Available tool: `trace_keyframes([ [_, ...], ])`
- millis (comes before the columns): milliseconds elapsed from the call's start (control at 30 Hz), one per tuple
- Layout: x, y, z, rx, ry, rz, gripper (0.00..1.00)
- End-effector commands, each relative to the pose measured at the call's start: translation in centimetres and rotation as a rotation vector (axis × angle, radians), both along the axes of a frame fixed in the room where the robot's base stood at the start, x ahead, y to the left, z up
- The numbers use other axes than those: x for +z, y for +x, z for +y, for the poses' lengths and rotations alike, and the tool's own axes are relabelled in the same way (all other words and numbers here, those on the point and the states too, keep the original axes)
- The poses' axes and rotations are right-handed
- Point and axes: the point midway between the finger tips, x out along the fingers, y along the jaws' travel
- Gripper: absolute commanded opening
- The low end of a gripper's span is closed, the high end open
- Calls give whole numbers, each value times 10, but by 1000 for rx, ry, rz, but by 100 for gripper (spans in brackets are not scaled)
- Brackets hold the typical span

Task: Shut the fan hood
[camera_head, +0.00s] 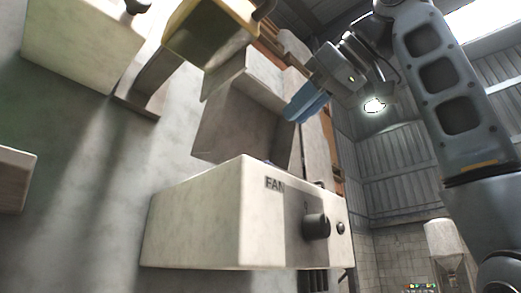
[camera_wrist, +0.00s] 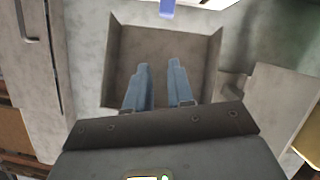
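A white box marked FAN (camera_head: 205,215), with a black knob on its front, is mounted on the wall in the head view. Just above it is a grey, hollow hood (camera_head: 233,125) with a slanted upper panel (camera_head: 250,75); its inside shows, so it stands open. In the wrist view a grey tray-like recess with raised side walls (camera_wrist: 215,60), seemingly this hood, lies ahead of my fingers. My gripper (camera_head: 300,108) is at the hood's right edge; contact cannot be told. Its two blue fingers (camera_wrist: 159,64) are apart with nothing between them.
A yellow box (camera_head: 212,35) is above the hood, with a pale box (camera_head: 80,40) to its left. A grey panel with a handle (camera_wrist: 30,60) is at the left of the wrist view.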

Motion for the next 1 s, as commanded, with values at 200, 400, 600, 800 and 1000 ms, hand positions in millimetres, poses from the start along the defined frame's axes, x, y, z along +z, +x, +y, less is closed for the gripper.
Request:
trace_keyframes([
  [200,63,-2,22,-24,-324,-519,22],
  [400,106,-9,34,-77,-608,-867,22],
  [600,123,-12,39,-105,-737,-997,22],
  [800,126,4,48,-106,-749,-1005,22],
  [1000,128,31,63,-105,-748,-1004,22],
])
